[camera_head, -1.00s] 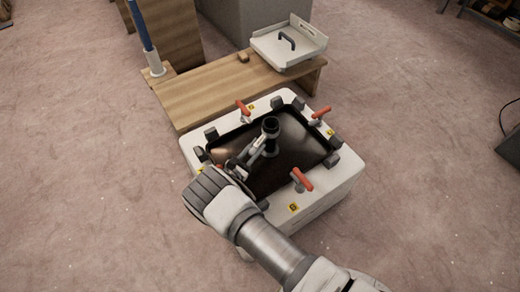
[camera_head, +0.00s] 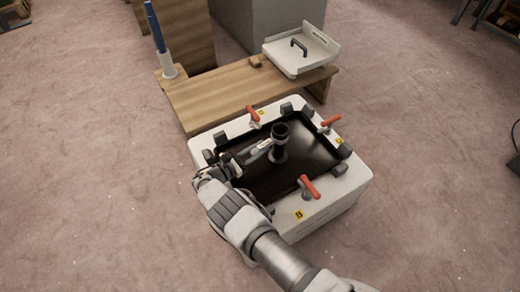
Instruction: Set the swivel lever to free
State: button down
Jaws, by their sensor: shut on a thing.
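A dark upright post (camera_head: 280,140) with an open round top stands on the black recessed panel (camera_head: 305,155) of a white box (camera_head: 345,195). My gripper (camera_head: 266,147) reaches in from the left, low over the panel, with its fingertips against the post's left side. It is shut on a small part there, apparently the swivel lever. The fingers mostly hide that part, so its exact setting cannot be told. My wrist and forearm hide the box's front left corner.
Red-handled clamps stand on the box rim at the back (camera_head: 253,114), right (camera_head: 330,124) and front (camera_head: 309,187). Dark blocks line the rim. Behind is a wooden bench (camera_head: 215,95) with a white tray (camera_head: 325,50) and a blue rod (camera_head: 155,27).

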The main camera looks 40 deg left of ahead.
dwell(0.5)
jog(key=c, duration=0.7)
grip_release()
jog(key=shift+s+a, duration=0.1)
jog(key=shift+s, duration=0.05)
